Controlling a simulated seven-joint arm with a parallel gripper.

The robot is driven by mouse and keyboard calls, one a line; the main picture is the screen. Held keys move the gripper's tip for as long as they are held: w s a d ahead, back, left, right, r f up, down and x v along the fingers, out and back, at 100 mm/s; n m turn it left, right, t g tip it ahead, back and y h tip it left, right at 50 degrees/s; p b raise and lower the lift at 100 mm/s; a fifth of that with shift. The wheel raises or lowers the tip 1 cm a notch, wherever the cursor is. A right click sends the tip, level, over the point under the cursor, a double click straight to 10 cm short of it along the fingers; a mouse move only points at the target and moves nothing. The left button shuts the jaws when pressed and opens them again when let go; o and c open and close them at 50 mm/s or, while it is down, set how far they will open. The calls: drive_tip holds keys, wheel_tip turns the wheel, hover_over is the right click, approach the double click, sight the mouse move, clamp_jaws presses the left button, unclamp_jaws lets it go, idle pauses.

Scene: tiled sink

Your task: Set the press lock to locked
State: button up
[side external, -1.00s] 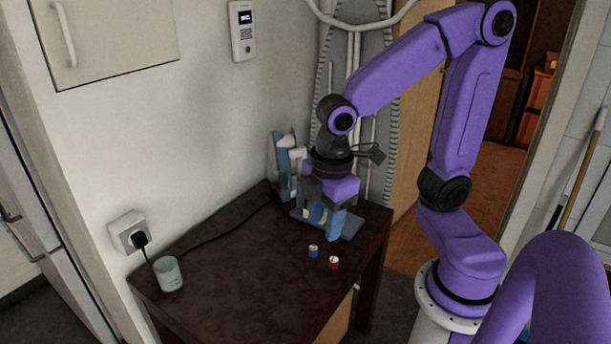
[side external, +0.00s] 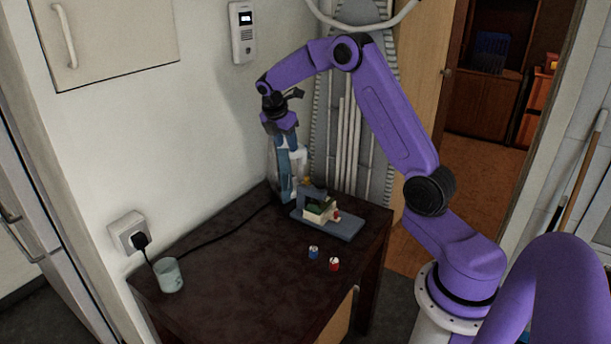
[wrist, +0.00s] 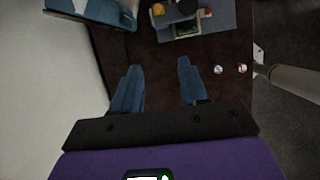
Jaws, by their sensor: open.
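A small press (side external: 322,211) with a blue-grey base stands at the back right of the table. It has a grey upright, a pale block with a green patch, a yellow part and a red part. It also shows at the top of the wrist view (wrist: 188,28), with a yellow knob, a dark round part and a red knob. I cannot tell which part is the press lock or its setting. My gripper (wrist: 160,65) is open and empty, its blue fingers pointing down. In the side view it is above and left of the press, by a blue and white appliance.
The blue and white appliance (side external: 292,178) stands by the wall; it shows top left in the wrist view (wrist: 100,10). A blue can (side external: 313,253) and a red can (side external: 334,264) stand in front of the press. A pale cup (side external: 169,274) stands front left. The table middle is clear.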

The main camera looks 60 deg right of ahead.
approach(306, 177)
drive_tip(key=x, duration=0.9)
drive_tip(key=shift+d+r, duration=0.1)
